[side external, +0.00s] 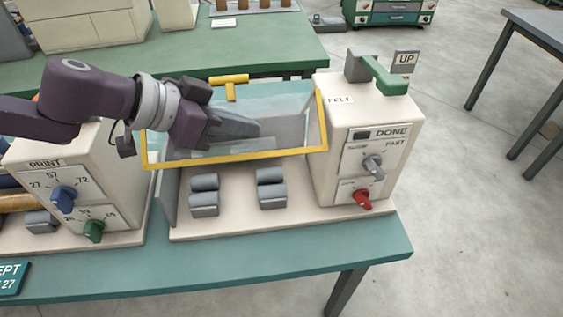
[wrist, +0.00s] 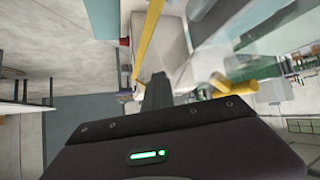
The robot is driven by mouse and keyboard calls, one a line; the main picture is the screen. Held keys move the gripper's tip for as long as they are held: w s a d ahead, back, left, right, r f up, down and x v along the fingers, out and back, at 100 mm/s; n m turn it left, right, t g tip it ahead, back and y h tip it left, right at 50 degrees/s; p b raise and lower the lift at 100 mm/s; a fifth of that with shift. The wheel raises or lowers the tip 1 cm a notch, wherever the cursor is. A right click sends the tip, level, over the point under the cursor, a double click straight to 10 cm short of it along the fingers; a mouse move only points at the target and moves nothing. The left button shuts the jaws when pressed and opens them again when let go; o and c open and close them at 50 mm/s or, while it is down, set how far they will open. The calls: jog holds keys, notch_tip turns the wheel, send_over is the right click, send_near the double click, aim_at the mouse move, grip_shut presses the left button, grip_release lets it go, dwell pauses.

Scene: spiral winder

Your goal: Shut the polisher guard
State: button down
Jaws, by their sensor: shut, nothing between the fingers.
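The polisher guard (side external: 285,106) is a clear pane with a yellow frame, tilted over the polisher's bed; its front edge stands above the rollers, leaving a gap. A yellow T-shaped handle (side external: 230,80) stands at its back edge and also shows in the wrist view (wrist: 232,88). The cream polisher housing (side external: 325,130) is to the right. My gripper (side external: 258,129) is shut and empty, its fingers pointing right across the pane area. In the wrist view, the fingertips (wrist: 158,76) are close to a yellow frame bar (wrist: 148,38). I cannot tell whether they touch the guard.
Grey rollers (side external: 271,188) sit on the bed below the guard. The housing carries a grey knob (side external: 373,166), a red knob (side external: 362,199), a green lever (side external: 384,76) and an UP sign (side external: 405,62). A PRINT machine (side external: 85,165) stands close on the left.

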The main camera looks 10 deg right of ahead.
jog(key=shift+n+t+y, duration=0.5)
jog(key=w+a+r, duration=0.2)
jog(key=a, duration=0.1)
jog(key=shift+s+d+r, duration=0.15)
jog(key=shift+s+r, duration=0.35)
jog(key=shift+r, duration=0.05)
jog(key=shift+s+r, duration=0.1)
jog(key=s+a+r+n+y, duration=0.1)
jog(key=s+a+r, duration=0.35)
jog(key=a, duration=0.35)
jog(key=s+a+r+n+y, duration=0.1)
jog(key=s+a+r+y, duration=0.1)
jog(key=s+a+r, duration=0.45)
jog(key=s+a+f+n+y, duration=0.3)
jog(key=s+a+n, duration=0.2)
jog(key=s+a, duration=0.4)
jog(key=s+a+f+n+y, duration=0.2)
jog(key=s+a+f+n, duration=0.2)
jog(key=s+a, duration=0.4)
jog(key=a, duration=0.7)
jog(key=shift+s+a+n+y, duration=0.2)
jog(key=shift+s+n+y, duration=0.15)
jog(key=shift+n+y, duration=0.05)
